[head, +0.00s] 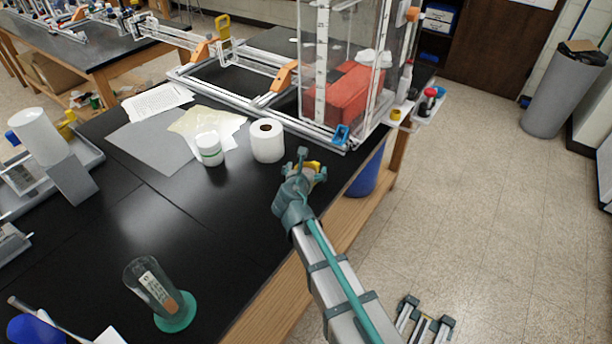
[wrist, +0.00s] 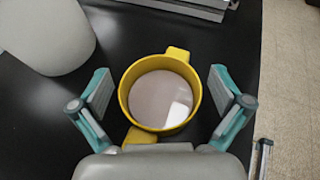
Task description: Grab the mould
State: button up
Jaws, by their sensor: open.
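The mould looks to be the round yellow cup (wrist: 125,92) with two tabs and a smooth pinkish-grey inside, on the black bench in the wrist view. In the head view only a bit of its yellow (head: 315,165) shows at my gripper, near the bench's right edge. My gripper (wrist: 160,90) is open, with one teal-backed finger pad on each side of the cup. A gap shows between each pad and the cup's wall. In the head view my gripper (head: 308,168) hides most of the cup. The lower tab is partly covered by my gripper's body.
A white paper roll (head: 268,145) stands just left of my gripper, with a white jar (head: 209,150) beyond it. A metal extrusion frame (head: 290,122) and a clear box with a red block (head: 345,95) stand behind.

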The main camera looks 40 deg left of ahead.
jog(key=c, duration=1.2)
jog(key=shift+r, duration=0.15)
